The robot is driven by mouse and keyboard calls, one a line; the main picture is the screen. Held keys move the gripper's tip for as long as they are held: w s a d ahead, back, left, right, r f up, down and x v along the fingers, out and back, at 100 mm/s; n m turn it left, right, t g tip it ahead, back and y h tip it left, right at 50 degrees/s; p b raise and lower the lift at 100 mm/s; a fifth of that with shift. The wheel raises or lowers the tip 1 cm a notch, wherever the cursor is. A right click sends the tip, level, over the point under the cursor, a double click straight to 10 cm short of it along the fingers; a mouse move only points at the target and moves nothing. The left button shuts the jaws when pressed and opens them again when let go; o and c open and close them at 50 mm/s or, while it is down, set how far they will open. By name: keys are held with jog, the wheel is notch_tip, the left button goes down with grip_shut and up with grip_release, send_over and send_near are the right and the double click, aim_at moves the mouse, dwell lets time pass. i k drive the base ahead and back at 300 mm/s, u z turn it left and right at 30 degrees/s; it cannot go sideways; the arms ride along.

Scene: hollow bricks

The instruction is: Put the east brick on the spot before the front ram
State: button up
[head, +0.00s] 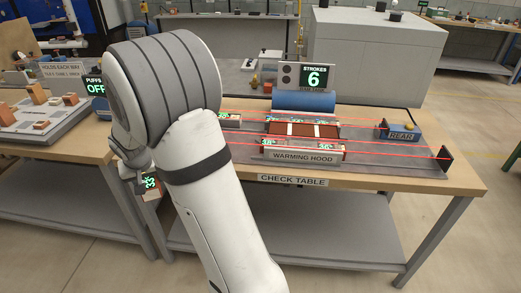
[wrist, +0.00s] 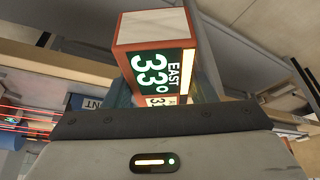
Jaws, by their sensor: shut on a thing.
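The east brick (wrist: 152,28) shows large in the wrist view, terracotta with a pale face and a green display reading EAST 33°. My gripper (wrist: 165,95) is shut on it. In the head view the brick (head: 151,189) hangs off the front edge of the check table, left of my arm, and my gripper (head: 140,178) is partly hidden by my arm. A blue block ending in "NT" (wrist: 93,104) shows partly in the wrist view. My arm covers the left part of the check table, so the front ram and the spot before it are hidden in the head view.
A sign (head: 314,78) reads STROKES 6. Another table (head: 60,145) with a tray of bricks stands left.

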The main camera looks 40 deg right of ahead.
aim_at(241, 148)
jog(key=z, duration=1.05)
jog(key=i, duration=1.05)
jog(key=z, duration=0.1)
